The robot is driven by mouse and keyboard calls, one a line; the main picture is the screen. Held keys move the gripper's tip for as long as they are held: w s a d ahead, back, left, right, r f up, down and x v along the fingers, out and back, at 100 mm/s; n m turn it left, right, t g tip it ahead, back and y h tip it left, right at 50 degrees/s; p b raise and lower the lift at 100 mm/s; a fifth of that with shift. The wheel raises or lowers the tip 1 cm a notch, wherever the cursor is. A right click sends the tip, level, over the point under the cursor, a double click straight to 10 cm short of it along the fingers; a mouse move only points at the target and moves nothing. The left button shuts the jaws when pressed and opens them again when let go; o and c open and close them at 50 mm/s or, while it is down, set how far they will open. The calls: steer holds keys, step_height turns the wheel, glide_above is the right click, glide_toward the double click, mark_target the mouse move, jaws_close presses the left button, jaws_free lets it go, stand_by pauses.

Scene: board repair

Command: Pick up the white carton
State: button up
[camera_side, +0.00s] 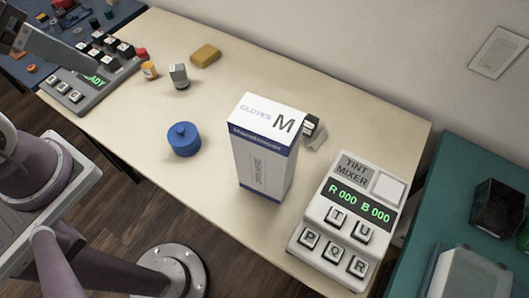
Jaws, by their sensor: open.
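The white carton (263,165) stands upright near the middle of the tan table. It is a tall box with blue bands, and its top reads "GLOVES M". My gripper (62,52) shows only in part at the upper left edge, in front of a grey keypad device. It is open, well apart from the carton, and part of it is cut off by the picture edge. Nothing shows in its grasp.
A blue lidded pot (184,140) stands left of the carton. A tint mixer (345,222) stands to its right, and a small black-and-grey item (313,130) is partly hidden behind it. A yellow block (206,54) and a grey keypad device (92,82) lie farther left.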

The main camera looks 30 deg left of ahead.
steer(key=o, duration=0.6)
